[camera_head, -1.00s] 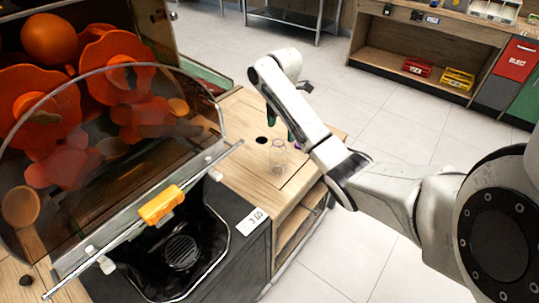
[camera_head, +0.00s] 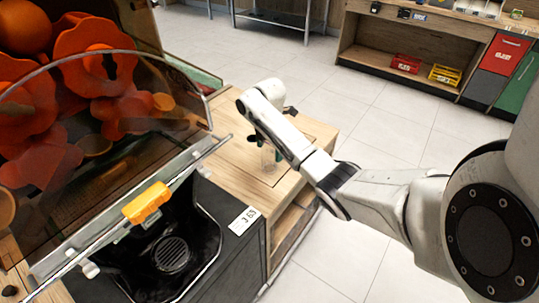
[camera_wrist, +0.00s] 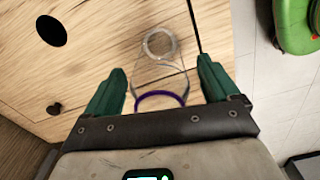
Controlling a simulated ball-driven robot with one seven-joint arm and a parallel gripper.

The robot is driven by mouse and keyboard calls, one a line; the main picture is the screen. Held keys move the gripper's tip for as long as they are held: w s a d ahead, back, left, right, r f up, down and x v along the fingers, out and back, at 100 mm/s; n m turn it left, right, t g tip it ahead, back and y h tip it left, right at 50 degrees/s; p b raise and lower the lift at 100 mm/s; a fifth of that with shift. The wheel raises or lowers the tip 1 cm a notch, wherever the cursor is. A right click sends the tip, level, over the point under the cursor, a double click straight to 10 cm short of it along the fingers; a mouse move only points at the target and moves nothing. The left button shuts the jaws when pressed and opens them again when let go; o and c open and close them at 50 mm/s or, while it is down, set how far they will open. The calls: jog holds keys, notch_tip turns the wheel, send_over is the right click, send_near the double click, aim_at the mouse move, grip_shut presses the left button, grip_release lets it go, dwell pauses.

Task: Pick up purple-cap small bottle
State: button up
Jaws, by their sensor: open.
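The small bottle (camera_head: 268,158) is clear and stands on the wooden counter top, partly hidden behind my arm in the head view. In the wrist view the clear bottle (camera_wrist: 160,72) shows between my two green fingers, with a purple ring at its near end. My gripper (camera_wrist: 162,66) is open, with one finger on each side of the bottle and a visible gap on both sides. In the head view my gripper (camera_head: 258,137) is at the bottle, mostly hidden by my own arm. I cannot tell how far the fingers reach down around it.
The orange juicer (camera_head: 100,110) with its clear cover stands at the left. A round dark hole (camera_wrist: 51,31) is in the wood near the bottle. A shelf unit (camera_head: 420,50) with red and yellow crates stands at the back right. The tiled floor between is clear.

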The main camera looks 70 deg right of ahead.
jog(key=shift+c, duration=0.4)
jog(key=c, duration=1)
jog(key=shift+c, duration=0.3)
jog(key=shift+r, duration=0.1)
jog(key=shift+r, duration=0.3)
jog(key=shift+w+r, duration=0.1)
jog(key=shift+r, duration=0.85)
jog(key=s+a+r+p, duration=0.8)
jog(key=s+r+p, duration=0.2)
jog(key=p, duration=0.3)
jog(key=shift+s+a, duration=0.4)
jog(key=shift+s, duration=0.15)
